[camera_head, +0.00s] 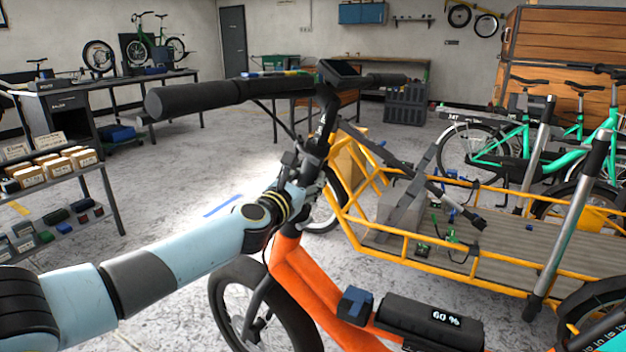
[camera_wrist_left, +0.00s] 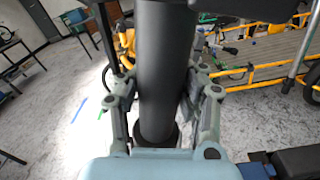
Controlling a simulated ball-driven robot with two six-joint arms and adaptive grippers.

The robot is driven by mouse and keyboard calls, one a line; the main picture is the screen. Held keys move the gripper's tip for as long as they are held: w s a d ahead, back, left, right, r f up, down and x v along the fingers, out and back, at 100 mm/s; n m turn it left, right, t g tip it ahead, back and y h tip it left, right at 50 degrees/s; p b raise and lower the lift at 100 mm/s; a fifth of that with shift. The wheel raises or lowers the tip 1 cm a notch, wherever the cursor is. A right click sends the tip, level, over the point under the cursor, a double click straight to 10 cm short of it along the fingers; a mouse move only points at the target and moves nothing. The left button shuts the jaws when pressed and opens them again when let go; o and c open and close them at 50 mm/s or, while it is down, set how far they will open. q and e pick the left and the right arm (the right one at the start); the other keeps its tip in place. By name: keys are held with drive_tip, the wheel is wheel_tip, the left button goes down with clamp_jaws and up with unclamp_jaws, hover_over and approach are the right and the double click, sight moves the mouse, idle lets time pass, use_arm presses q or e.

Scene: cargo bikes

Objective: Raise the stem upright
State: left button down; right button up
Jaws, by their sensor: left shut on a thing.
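The stem (camera_head: 319,139) is a black post above the orange cargo bike frame (camera_head: 310,277). It stands close to upright with a slight lean in the head view, and carries a wide handlebar with black grips (camera_head: 200,97) and a dark display (camera_head: 339,73). My left gripper (camera_head: 303,172) is shut around the lower part of the stem. In the left wrist view the stem (camera_wrist_left: 165,70) runs up between the two fingers of my left gripper (camera_wrist_left: 163,100). Its foot is partly hidden behind the gripper and wrist. My right gripper is in neither view.
A battery (camera_head: 432,318) reading 60 % sits on the orange frame. A yellow-railed cargo bike (camera_head: 440,262) stands close on the right, with green bikes (camera_head: 505,150) behind it. A shelf (camera_head: 50,175) with boxes stands at left. Grey floor (camera_head: 160,215) is open between.

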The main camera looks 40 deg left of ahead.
use_arm(q)
drive_tip(key=shift+s+a+f, duration=0.15)
drive_tip(key=shift+s+f, duration=0.05)
drive_tip(key=shift+f, duration=0.05)
drive_tip(key=c, duration=1.3)
unclamp_jaws()
drive_tip(key=o, duration=0.5)
drive_tip(key=shift+s+a+r, duration=0.15)
drive_tip(key=shift+s+a, duration=0.05)
drive_tip(key=shift+s, duration=0.2)
drive_tip(key=shift+o, duration=0.2)
drive_tip(key=shift+w+d, duration=0.1)
drive_tip(key=shift+w, duration=0.05)
drive_tip(key=v, duration=1.2)
drive_tip(key=shift+d, duration=0.1)
